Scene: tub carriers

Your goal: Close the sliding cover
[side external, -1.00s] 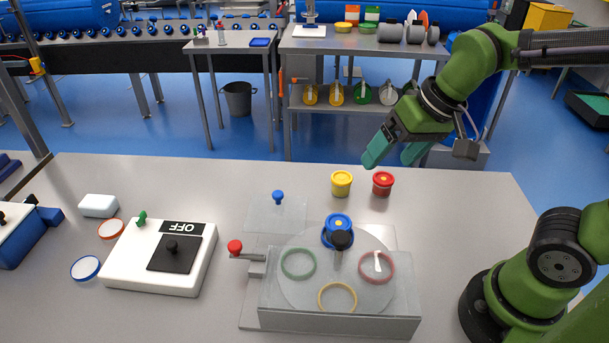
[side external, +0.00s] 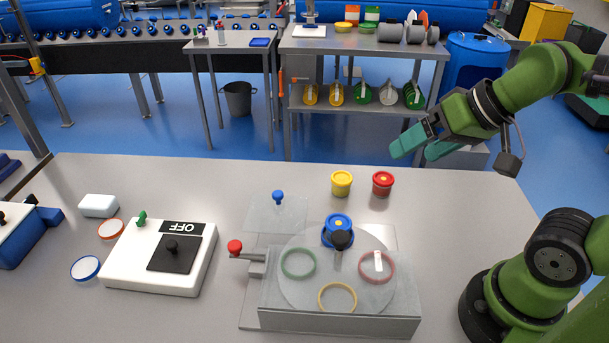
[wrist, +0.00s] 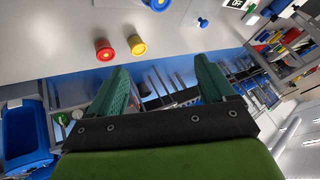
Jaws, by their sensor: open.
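A clear flat plate with a blue knob (side external: 278,212) lies at the back left of the grey fixture (side external: 345,325); it looks like the sliding cover, set off to the side of the round disc (side external: 318,295). The blue knob also shows in the wrist view (wrist: 203,21). My gripper (side external: 411,151) is open and empty, raised beyond the table's back edge, well away from the plate. Its fingers are spread in the wrist view (wrist: 160,68).
A yellow tub (side external: 341,183) and a red tub (side external: 382,183) stand behind the fixture. A red-knobbed lever (side external: 235,247) sticks out at its left. A white box marked OFF (side external: 190,265) stands further left. The table's right back is clear.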

